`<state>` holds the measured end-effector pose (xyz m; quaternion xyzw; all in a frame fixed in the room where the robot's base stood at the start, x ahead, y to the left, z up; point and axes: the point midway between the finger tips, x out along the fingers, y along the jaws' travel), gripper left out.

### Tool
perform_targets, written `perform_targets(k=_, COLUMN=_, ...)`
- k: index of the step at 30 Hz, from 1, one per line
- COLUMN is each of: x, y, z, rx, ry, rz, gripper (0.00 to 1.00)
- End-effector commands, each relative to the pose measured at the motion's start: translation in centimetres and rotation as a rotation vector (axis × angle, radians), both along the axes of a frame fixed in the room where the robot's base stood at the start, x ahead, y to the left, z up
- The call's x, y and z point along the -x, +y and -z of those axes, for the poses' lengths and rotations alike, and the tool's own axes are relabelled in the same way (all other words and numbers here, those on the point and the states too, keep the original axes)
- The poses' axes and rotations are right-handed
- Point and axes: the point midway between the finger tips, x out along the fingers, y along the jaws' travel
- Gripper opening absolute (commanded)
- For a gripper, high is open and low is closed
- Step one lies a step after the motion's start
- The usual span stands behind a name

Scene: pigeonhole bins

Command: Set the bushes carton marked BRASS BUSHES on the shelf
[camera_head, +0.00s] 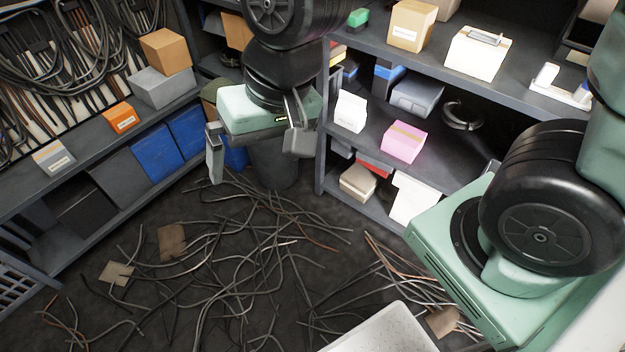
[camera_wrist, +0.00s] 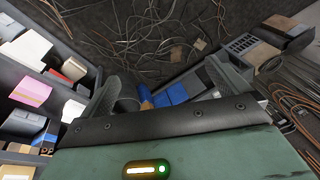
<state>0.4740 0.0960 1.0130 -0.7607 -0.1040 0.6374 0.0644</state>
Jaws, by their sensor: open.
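My gripper (camera_head: 256,152) is open and empty, hanging between the left bench and the right shelf unit. Its two fingers stand wide apart in the wrist view (camera_wrist: 168,84). A small orange carton (camera_head: 119,118) with a pale label sits on the left bench shelf. A small grey carton with an orange band (camera_head: 53,158) and a white label sits nearer on the same shelf. I cannot read any label, so I cannot tell which carton is marked BRASS BUSHES. The right shelf unit (camera_head: 400,57) holds boxes on several levels. My gripper touches none of these.
A pink box (camera_head: 404,142) and white carton (camera_head: 350,111) stand on the right unit's middle shelf. An orange-brown box (camera_head: 166,51) rests on a grey box (camera_head: 160,87) at left. Blue bins (camera_head: 186,131) sit below. Loose cables (camera_head: 240,270) cover the floor.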

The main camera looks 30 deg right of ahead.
Motion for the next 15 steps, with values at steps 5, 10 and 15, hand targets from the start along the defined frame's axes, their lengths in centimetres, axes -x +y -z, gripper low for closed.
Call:
perform_targets(k=5, x=6.7, y=-2.3, z=-0.2, rx=0.184, ry=0.048, rz=-0.465, gripper=1.00)
perform_targets(k=10, x=8.5, y=-3.4, z=-0.3, rx=0.240, ry=0.071, rz=-0.610, gripper=1.00)
perform_targets(k=15, x=8.5, y=-3.4, z=-0.3, rx=0.240, ry=0.073, rz=-0.612, gripper=1.00)
